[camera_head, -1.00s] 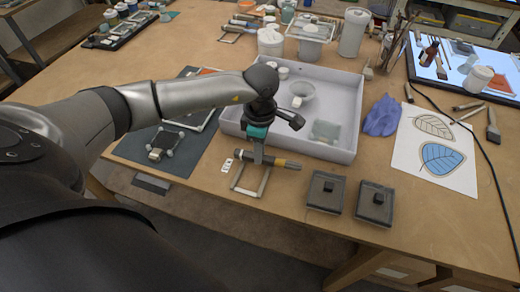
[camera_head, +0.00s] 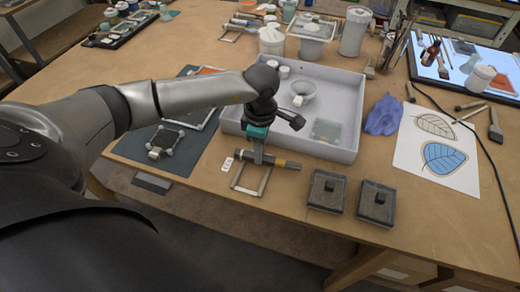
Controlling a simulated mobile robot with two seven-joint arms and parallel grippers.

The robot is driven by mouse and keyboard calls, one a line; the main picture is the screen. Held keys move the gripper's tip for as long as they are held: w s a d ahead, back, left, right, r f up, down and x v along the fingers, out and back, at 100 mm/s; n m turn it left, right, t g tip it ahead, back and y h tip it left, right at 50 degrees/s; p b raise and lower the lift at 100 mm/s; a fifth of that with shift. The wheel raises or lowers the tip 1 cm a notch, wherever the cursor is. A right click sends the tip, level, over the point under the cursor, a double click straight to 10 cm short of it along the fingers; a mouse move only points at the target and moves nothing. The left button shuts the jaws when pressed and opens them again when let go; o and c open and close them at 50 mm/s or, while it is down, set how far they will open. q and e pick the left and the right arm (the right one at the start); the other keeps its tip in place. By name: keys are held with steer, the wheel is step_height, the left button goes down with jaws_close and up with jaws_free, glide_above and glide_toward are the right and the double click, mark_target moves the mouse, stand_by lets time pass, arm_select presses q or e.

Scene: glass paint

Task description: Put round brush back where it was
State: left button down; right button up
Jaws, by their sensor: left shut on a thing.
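The round brush (camera_head: 288,165) is thick and dark with a yellow band. It lies nearly level at the front of the table, over a pale metal frame rest (camera_head: 248,193). My left gripper (camera_head: 259,157) comes down from above and is shut on the round brush near its middle. The gripper hides part of the brush. I cannot tell whether the brush touches the rest or is just above it. My right gripper is not in view.
A white tray (camera_head: 349,153) with a bowl (camera_head: 302,90) stands right behind. Two dark square blocks (camera_head: 326,190) (camera_head: 376,203) sit to the right. A dark mat (camera_head: 183,160) lies left. A purple cloth (camera_head: 384,116) and a leaf sheet (camera_head: 408,157) are farther right.

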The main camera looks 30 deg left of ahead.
arm_select(q)
steer(key=c, duration=0.6)
jaws_free()
